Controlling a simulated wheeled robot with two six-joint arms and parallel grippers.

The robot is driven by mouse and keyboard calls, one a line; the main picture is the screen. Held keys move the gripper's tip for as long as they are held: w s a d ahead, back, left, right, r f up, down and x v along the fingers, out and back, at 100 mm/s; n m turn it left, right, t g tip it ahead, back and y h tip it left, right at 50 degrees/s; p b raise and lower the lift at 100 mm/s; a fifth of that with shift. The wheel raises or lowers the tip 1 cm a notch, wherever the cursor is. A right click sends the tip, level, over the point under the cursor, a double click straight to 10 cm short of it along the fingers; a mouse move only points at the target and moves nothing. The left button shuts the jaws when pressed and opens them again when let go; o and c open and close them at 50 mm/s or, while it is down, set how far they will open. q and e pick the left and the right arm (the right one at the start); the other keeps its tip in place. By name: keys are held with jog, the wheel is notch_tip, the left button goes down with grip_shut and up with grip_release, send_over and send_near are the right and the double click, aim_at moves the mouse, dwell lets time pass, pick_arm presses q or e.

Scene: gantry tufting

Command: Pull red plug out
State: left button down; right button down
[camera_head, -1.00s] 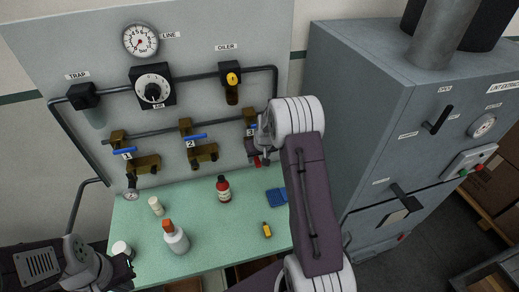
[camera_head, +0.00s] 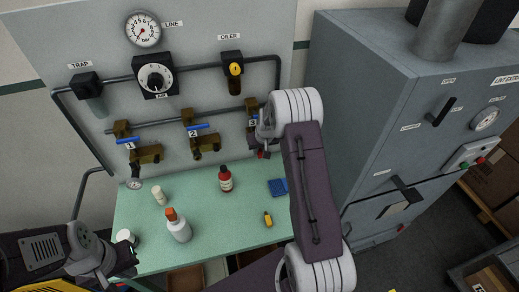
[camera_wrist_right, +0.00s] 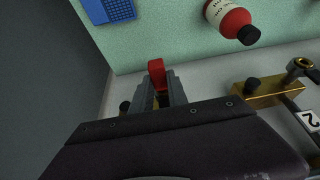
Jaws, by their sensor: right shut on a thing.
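The red plug (camera_wrist_right: 156,70) shows in the right wrist view between the fingertips of my right gripper (camera_wrist_right: 160,90), which is shut on it. In the head view the plug is a small red spot (camera_head: 262,155) below the station 3 valve, beside my right gripper (camera_head: 265,140). The right arm hides most of that outlet, so I cannot tell whether the plug is still seated. My left gripper (camera_head: 126,262) is low at the left, by the bench's front left corner, holding nothing visible; its jaw opening is unclear.
On the green bench (camera_head: 200,260) stand a red bottle (camera_head: 226,180), a white bottle with orange cap (camera_head: 178,226), a yellow item (camera_head: 267,219) and a blue pad (camera_head: 278,187). Valves 1 and 2 are left of my right gripper. A grey cabinet (camera_head: 370,110) stands right.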

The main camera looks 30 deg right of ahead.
jog(key=shift+s+a+b, duration=0.2)
jog(key=shift+s+b, duration=0.2)
jog(key=shift+s, duration=0.4)
jog(key=shift+s+a+b, duration=0.2)
jog(key=shift+s+b, duration=0.2)
jog(key=shift+s, duration=0.35)
